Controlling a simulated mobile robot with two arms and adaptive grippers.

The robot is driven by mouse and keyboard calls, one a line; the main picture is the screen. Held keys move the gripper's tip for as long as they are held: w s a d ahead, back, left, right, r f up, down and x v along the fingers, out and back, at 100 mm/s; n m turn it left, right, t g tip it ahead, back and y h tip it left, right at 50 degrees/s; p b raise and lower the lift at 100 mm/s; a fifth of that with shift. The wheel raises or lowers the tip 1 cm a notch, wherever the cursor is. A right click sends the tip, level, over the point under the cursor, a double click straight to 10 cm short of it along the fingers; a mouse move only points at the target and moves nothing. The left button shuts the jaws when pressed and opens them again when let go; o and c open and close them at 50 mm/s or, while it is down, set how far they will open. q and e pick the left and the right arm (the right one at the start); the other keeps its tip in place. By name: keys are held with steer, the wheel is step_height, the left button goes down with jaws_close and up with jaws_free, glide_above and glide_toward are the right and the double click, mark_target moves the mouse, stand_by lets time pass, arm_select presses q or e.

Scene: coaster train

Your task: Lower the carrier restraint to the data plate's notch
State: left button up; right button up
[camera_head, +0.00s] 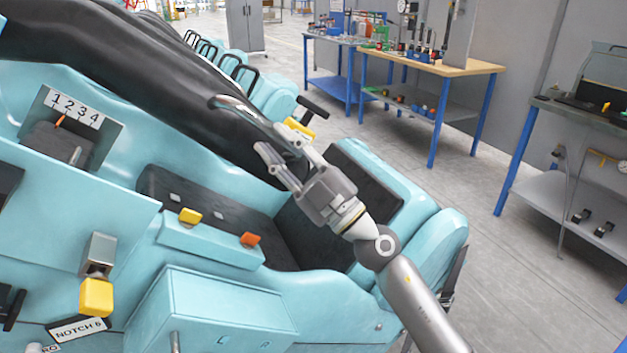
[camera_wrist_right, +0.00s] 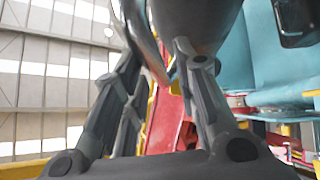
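The carrier restraint (camera_head: 150,85) is a long, thick black padded arm. It slants from the upper left down over the teal seat, with a grey curved grab handle (camera_head: 232,102) near its lower end. My right gripper (camera_head: 283,145) is at that end, fingers apart. In the right wrist view, the fingers (camera_wrist_right: 158,75) stand either side of the grey handle (camera_wrist_right: 148,40), with the dark restraint (camera_wrist_right: 195,22) just ahead; contact is unclear. The data plate (camera_head: 80,328) at lower left reads "NOTCH 6". My left gripper is out of view.
A 1-2-3-4 scale (camera_head: 75,107) with an orange pointer sits at left. A yellow block (camera_head: 97,297) on a metal bracket is above the plate. Yellow and orange buttons (camera_head: 250,239) lie on the teal ledge.

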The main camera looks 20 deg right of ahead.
steer(key=v, duration=0.8)
steer(key=shift+s+d+f, duration=0.2)
steer(key=shift+s+f, duration=0.05)
steer(key=shift+s, duration=0.05)
